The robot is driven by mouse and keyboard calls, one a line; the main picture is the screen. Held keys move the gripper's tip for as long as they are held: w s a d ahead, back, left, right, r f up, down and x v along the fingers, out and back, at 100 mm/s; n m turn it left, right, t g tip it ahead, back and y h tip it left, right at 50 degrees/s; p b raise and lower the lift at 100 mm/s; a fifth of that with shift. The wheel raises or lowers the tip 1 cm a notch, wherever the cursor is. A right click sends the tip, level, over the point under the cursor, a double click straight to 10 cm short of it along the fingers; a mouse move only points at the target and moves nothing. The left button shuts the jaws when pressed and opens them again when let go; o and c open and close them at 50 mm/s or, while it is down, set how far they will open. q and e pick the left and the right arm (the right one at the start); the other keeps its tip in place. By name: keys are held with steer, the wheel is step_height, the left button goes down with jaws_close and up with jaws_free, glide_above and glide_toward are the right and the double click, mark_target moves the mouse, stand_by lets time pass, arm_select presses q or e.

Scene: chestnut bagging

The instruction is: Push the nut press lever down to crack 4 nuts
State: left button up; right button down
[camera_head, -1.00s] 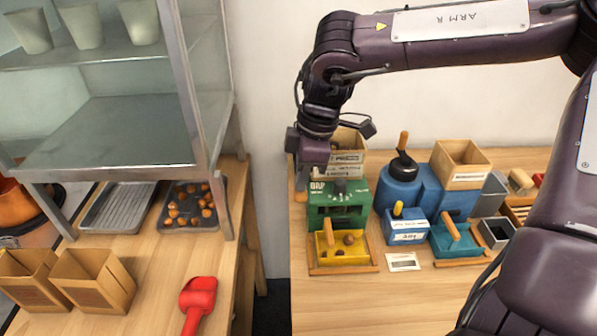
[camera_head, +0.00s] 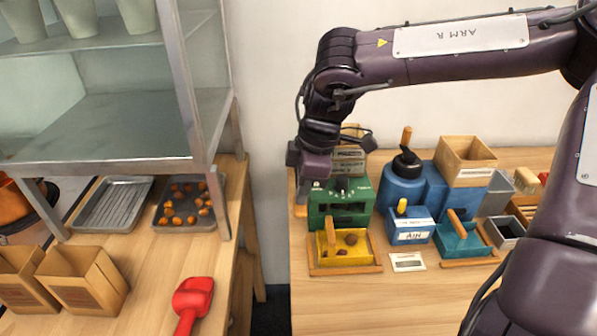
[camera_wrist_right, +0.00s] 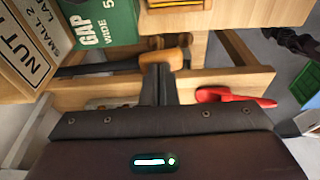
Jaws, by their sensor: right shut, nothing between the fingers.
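The green nut press (camera_head: 340,204) stands on the right-hand table with a yellow tray (camera_head: 345,262) in front. A few brown nuts (camera_head: 351,239) lie in the tray; whether they are cracked is too small to tell. My right gripper (camera_head: 301,196) is low at the press's left side, shut with nothing between its fingers. In the right wrist view, its shut fingers (camera_wrist_right: 158,84) are against or very close to the wooden grip of the dark press lever (camera_wrist_right: 100,66); contact is unclear. The wooden grip (camera_head: 300,210) shows just below the gripper. My left gripper is out of view.
A blue machine (camera_head: 402,188) with a black-topped handle stands right of the press, with blue and teal trays before it. A wooden box (camera_head: 465,170) is behind. The left table holds chestnuts on a tray (camera_head: 163,227), paper bags and a red scoop (camera_head: 192,300).

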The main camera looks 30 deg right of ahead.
steer(key=shift+f, duration=0.1)
steer(key=shift+s+f, duration=0.1)
steer(key=shift+s+f+b, duration=0.1)
steer(key=shift+f+b, duration=0.8)
steer(key=shift+f, duration=0.4)
steer(key=r+p, duration=0.2)
steer(key=r, duration=0.1)
steer(key=r+p, duration=0.2)
steer(key=r, duration=0.1)
steer(key=w+r+p, duration=0.1)
steer(key=r+p, duration=0.1)
steer(key=r, duration=0.1)
steer(key=shift+r, duration=0.3)
steer(key=shift+f, duration=0.15)
